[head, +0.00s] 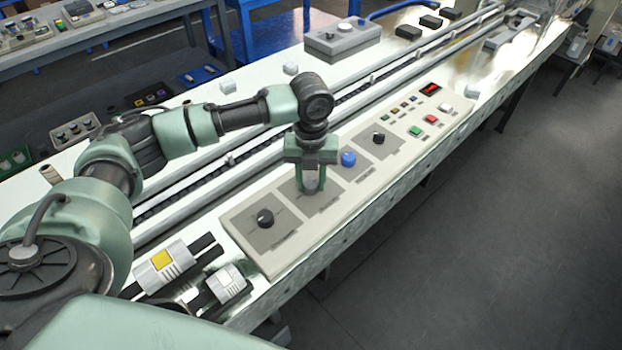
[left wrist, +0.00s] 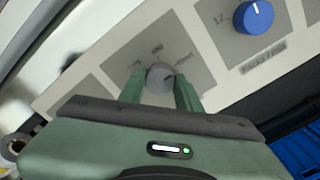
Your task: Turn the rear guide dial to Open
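A pale grey dial (left wrist: 160,76) sits on a grey plate with printed position marks around it. Its small lettering is too blurred to read surely, and I cannot tell whether it is the rear guide dial. My left gripper (head: 312,187) points down over this plate, the second from the near left end of the control panel (head: 285,254). In the left wrist view its two green fingers (left wrist: 161,88) stand on either side of the dial, very close to it. I cannot tell whether they press on it. My right gripper is not in view.
A black knob (head: 265,217) is on the near plate, a blue knob (head: 348,158) just beyond my gripper, and another black knob (head: 379,138) further along. Red (head: 431,118) and green (head: 415,131) buttons follow. Conveyor rails (head: 190,185) run behind the panel.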

